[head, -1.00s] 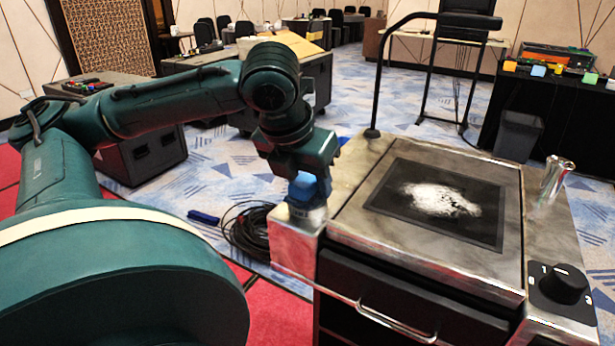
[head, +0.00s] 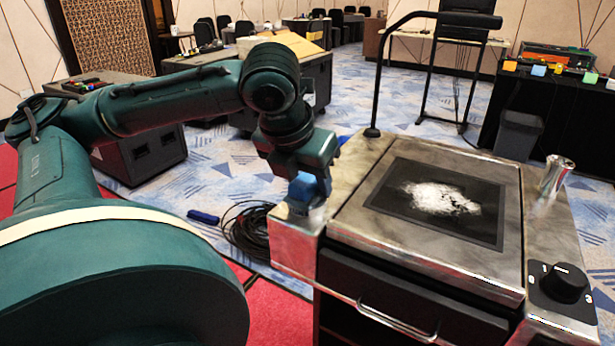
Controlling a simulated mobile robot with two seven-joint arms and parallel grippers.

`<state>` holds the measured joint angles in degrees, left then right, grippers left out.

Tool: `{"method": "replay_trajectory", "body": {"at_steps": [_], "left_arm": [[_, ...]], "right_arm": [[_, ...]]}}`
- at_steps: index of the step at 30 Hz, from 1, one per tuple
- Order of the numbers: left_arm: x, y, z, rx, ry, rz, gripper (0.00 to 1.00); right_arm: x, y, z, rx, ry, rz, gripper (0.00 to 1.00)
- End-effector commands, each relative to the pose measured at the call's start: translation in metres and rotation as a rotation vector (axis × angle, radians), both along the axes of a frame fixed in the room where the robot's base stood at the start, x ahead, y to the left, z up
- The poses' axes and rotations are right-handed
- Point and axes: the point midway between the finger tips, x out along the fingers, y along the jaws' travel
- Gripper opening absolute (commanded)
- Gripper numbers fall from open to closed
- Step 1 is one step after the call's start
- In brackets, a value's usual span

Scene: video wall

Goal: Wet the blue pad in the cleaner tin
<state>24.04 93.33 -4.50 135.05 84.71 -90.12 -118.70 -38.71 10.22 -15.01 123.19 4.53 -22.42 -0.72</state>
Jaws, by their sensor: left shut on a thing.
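My left gripper (head: 305,188) points down over the left front corner of the metal-topped stove unit, shut on the blue pad (head: 303,192). Below the pad is a small light-coloured round thing (head: 306,214), perhaps the cleaner tin, mostly hidden by the pad and gripper. I cannot tell whether the pad is inside it or just above it. My right gripper is not in view.
The stove top (head: 350,223) has a dark glass plate (head: 400,216) with a white powdery stain (head: 437,198). A shiny metal can (head: 556,175) stands at right, behind a black knob (head: 563,284). A cable coil (head: 250,232) lies on the floor.

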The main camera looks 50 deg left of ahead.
Motion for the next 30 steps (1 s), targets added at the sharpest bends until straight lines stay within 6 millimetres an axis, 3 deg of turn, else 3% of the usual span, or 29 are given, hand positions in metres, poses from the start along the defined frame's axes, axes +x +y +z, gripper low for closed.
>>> {"method": "replay_trajectory", "body": {"at_steps": [7,15,30], "left_arm": [[-0.001,-0.001,-0.002,-0.001,0.007,-0.002,0.26],[0.000,0.000,0.026,-0.001,0.004,-0.001,0.26],[0.000,0.000,0.066,0.000,0.002,-0.001,0.26]], "right_arm": [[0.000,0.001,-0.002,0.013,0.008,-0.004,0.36],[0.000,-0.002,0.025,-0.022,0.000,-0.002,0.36],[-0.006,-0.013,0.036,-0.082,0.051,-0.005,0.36]]}}
